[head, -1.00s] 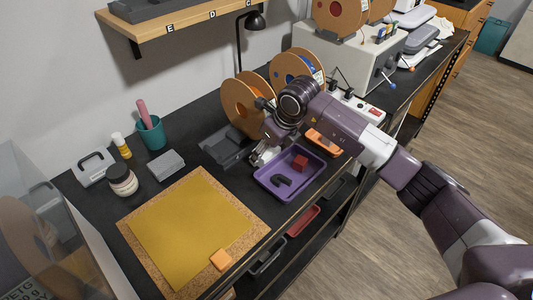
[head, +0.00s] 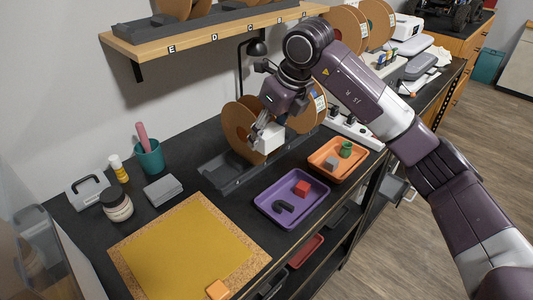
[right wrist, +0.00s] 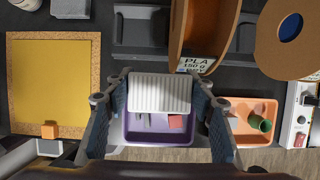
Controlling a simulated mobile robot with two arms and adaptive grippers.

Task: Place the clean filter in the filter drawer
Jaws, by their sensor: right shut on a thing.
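The clean filter (head: 268,138) is a white block, and its pleated face shows in the right wrist view (right wrist: 160,92). My right gripper (head: 262,127) is shut on it, with one finger on each side in the right wrist view (right wrist: 159,100). It holds the filter above the bench, in front of the brown spools and behind the purple tray. I cannot pick out the filter drawer for certain. A grey part with a handle (head: 406,194) shows at the bench's right side, partly hidden by my arm. My left gripper is not in view.
Brown filament spools (head: 236,127) stand close to the filter on a dark grey holder (head: 222,177). A purple tray (head: 264,207) and an orange tray (head: 318,167) hold small parts. A yellow mat (head: 185,245) lies at left. A wooden shelf (head: 190,38) overhangs the back.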

